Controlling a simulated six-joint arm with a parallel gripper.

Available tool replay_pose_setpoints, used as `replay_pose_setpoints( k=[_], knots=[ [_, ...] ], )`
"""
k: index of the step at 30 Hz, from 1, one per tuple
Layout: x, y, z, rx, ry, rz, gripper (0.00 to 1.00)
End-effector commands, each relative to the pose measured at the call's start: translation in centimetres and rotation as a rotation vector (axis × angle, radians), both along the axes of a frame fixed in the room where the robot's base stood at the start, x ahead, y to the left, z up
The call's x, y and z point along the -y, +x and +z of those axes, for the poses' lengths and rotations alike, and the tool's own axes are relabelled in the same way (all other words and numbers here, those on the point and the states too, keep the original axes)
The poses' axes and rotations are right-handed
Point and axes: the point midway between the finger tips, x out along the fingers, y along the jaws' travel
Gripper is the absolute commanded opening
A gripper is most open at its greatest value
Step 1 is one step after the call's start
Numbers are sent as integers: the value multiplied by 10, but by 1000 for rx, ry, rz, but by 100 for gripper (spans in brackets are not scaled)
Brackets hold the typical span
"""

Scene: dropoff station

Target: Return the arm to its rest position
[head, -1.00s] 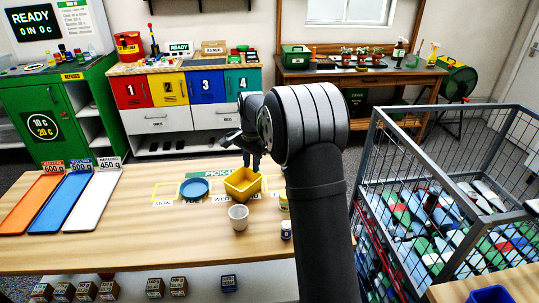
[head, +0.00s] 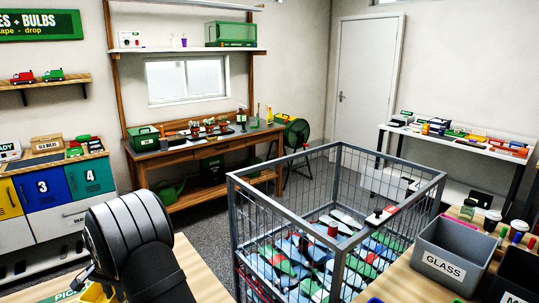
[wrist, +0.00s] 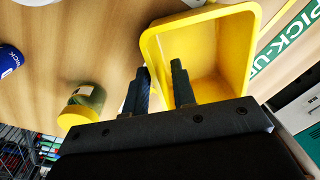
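My gripper (wrist: 161,66) shows in the wrist view with its two dark fingers apart and nothing clearly held between them. The yellow bin (wrist: 203,25) lies beyond the fingers; its near-left wall runs behind the gap between them. I cannot tell whether a finger touches that wall. In the head view my arm is at the lower left and covers most of the gripper. A corner of the yellow bin (head: 95,294) shows at the bottom edge there.
In the wrist view a jar with a yellow lid (wrist: 83,108) stands left of the fingers on the wooden table (wrist: 100,45). In the head view a wire cage (head: 340,180) of containers stands right of my arm. A grey GLASS bin (head: 450,262) sits at the right.

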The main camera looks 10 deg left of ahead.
Motion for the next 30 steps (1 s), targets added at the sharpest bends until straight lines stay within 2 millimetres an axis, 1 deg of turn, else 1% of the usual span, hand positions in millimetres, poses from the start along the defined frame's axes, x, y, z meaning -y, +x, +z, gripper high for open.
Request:
replay_pose_setpoints(
  k=[1, 4, 14, 17, 20, 22, 23, 24, 30],
  knots=[
    [0, 0, 4, 0, 0, 0, 24],
    [0, 0, 6, -1, -1, 0, 24],
    [0, 0, 6, -1, -1, 0, 24],
    [0, 0, 1, -1, -1, 0, 24],
    [1, 0, -11, -2, -3, 0, 24],
    [1, 0, -23, -1, -2, 0, 24],
    [0, 0, -21, 1, 1, 0, 24],
    [0, 1, -8, 4, 5, 0, 24],
    [3, 0, 32, 2, 2, 0, 24]
  ],
)
